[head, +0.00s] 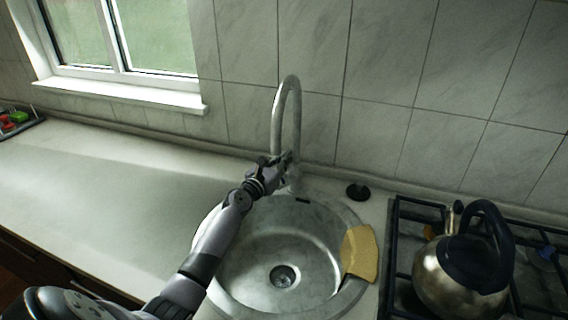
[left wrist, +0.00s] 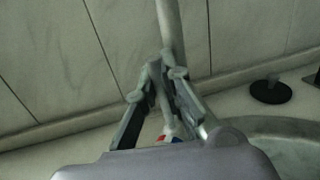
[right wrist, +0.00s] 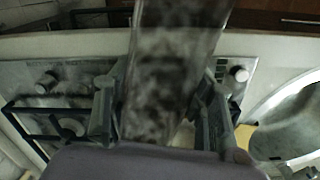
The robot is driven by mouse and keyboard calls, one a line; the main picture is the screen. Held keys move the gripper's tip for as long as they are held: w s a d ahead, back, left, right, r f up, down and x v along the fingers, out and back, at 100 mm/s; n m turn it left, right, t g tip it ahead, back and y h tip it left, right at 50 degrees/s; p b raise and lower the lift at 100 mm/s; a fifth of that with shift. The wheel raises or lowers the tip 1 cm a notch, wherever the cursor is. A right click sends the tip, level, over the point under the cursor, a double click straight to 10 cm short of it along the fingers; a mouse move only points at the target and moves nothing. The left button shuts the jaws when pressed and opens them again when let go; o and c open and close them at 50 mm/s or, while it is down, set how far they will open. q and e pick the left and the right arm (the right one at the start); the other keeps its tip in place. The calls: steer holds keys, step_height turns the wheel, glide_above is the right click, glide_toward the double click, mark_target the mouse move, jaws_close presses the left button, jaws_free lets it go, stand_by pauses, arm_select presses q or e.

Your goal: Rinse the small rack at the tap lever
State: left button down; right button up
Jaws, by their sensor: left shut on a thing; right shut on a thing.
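My left gripper (head: 281,161) is at the tap (head: 293,100), behind the sink. In the left wrist view its fingers (left wrist: 163,72) are closed together on the tap lever, just in front of the tap's stem (left wrist: 170,30). The fingers hide most of the lever. A red and blue mark shows below them. In the right wrist view my right gripper (right wrist: 160,98) is shut on a grey, mottled, straight-sided thing, seemingly the small rack (right wrist: 168,60). It fills the middle of that view, and its upper end is cut off. The head view does not show my right gripper or the rack.
The round sink basin (head: 255,240) is empty, with its drain visible. A yellow cloth (head: 359,254) lies over its right rim. A kettle (head: 462,270) stands on the hob (head: 395,235) at right. A black plug (head: 359,191) lies behind. The left counter (head: 110,195) is mostly clear.

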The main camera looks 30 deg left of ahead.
arm_select(q)
steer(key=shift+s+f+b, duration=0.1)
steer(key=shift+f+b, duration=0.25)
steer(key=shift+b, duration=0.2)
arm_select(e)
step_height(320, 180, down, 2)
steer(key=shift+f, duration=0.1)
arm_select(q)
steer(key=shift+s+r+t+b, duration=0.15)
steer(key=shift+r+t+b, duration=0.05)
steer(key=shift+t+b, duration=0.25)
arm_select(e)
steer(key=shift+f, duration=0.5)
arm_select(q)
steer(key=shift+r, duration=0.1)
arm_select(e)
steer(key=shift+r, duration=0.1)
arm_select(q)
steer(key=c, duration=1.7)
jaws_free()
steer(key=s+f, duration=0.1)
steer(key=s, duration=1.1)
steer(key=shift+d, duration=0.15)
arm_select(e)
steer(key=shift+r, duration=0.1)
